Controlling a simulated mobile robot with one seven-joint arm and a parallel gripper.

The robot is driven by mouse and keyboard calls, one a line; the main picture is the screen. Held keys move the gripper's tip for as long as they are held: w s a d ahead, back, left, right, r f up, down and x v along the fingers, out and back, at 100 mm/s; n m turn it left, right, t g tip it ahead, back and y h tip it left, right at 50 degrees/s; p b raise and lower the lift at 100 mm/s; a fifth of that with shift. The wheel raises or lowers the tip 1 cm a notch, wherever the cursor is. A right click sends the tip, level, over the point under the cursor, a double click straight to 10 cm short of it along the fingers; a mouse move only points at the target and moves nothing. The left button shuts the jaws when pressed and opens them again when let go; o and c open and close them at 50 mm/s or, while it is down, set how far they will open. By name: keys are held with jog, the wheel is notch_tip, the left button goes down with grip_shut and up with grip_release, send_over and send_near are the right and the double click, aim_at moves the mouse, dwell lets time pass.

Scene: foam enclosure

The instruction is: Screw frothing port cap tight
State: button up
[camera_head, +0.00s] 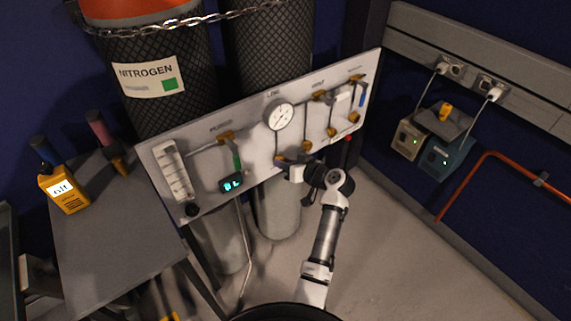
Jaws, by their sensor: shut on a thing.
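My gripper (291,170) is at the lower edge of the white gas panel (258,148), below the round gauge. It is shut on a small part at the brass fitting (281,158) there, which I take to be the port cap. The cap itself is mostly hidden by the fingers and wrist, and the picture is too small to show its thread or how far it is seated. My arm reaches up to it from the bottom of the view.
Several brass fittings, such as the lower one (308,145), and a gauge (279,116) crowd the panel. A nitrogen cylinder (160,105) stands behind it. A grey table (110,240) with a yellow meter (64,190) is at left. Floor at right is clear.

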jog(key=shift+m, duration=0.5)
jog(key=shift+y, duration=0.4)
jog(key=o, duration=1)
jog(key=shift+d, duration=0.1)
jog(key=b+v, duration=0.2)
jog(key=v, duration=1.1)
jog(key=shift+s+d+r+b, duration=0.2)
jog(key=shift+d+r+b, duration=0.05)
jog(key=shift+b, duration=0.05)
